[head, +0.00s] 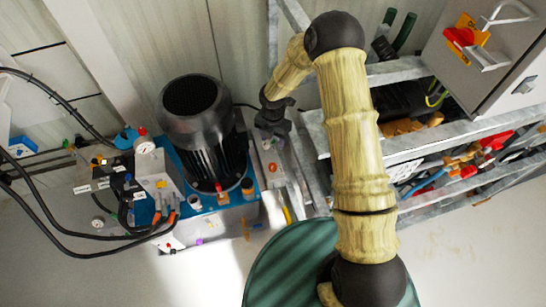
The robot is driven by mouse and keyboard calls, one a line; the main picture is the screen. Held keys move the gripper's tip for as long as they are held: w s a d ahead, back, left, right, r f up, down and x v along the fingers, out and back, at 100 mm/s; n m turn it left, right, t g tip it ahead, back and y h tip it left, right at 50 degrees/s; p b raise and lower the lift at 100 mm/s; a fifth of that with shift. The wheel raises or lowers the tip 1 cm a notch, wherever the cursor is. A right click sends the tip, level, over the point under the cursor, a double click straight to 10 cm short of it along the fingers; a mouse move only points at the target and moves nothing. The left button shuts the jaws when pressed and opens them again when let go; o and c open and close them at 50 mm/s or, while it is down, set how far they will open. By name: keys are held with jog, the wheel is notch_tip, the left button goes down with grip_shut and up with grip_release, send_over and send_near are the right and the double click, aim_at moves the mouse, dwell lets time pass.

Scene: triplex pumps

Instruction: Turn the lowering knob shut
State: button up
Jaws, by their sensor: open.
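I cannot tell for sure which part is the lowering knob. My gripper (269,140) is dark, small in the picture and hangs just right of the motor, above the unit's right side. It is open, and I see nothing held in it. Its fingertips are hard to make out.
A valve block (160,187) with a pressure gauge (145,147), black hoses (95,240) and orange fittings stands left of the motor. A metal shelf (450,140) with tools fills the right. A grey cabinet (485,60) with a red switch is at upper right. The floor at lower left is bare.

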aim_at(273, 166)
jog(key=shift+s, duration=0.1)
notch_tip(273, 166, down, 16)
jog(key=shift+f+b, duration=0.1)
jog(key=shift+b, duration=0.25)
jog(key=shift+f, duration=0.6)
jog(key=c, duration=1)
